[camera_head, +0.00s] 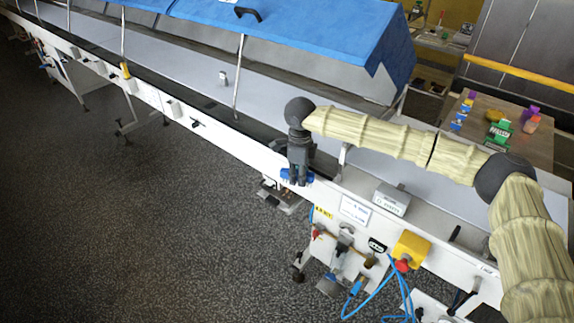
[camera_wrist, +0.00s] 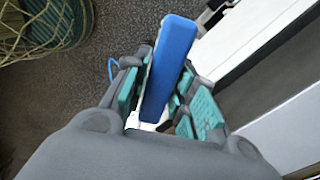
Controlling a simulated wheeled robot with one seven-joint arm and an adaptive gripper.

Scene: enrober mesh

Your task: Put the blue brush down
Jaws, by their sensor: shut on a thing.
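The blue brush (camera_wrist: 170,62) is a long blue block held between the finger pads of my gripper (camera_wrist: 160,95) in the wrist view. In the head view my gripper (camera_head: 298,172) points down at the front edge of the machine, with the blue brush (camera_head: 290,177) at its fingertips. The brush appears beside the machine's white side rail, with dark floor behind it. I cannot tell whether it touches the rail.
The long white machine (camera_head: 355,212) carries a blue hood (camera_head: 300,30) and a grey box (camera_head: 391,199). A yellow switch box (camera_head: 411,248) and blue cables sit on its front. A side table (camera_head: 545,150) holds several small items. Dark floor lies open at left.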

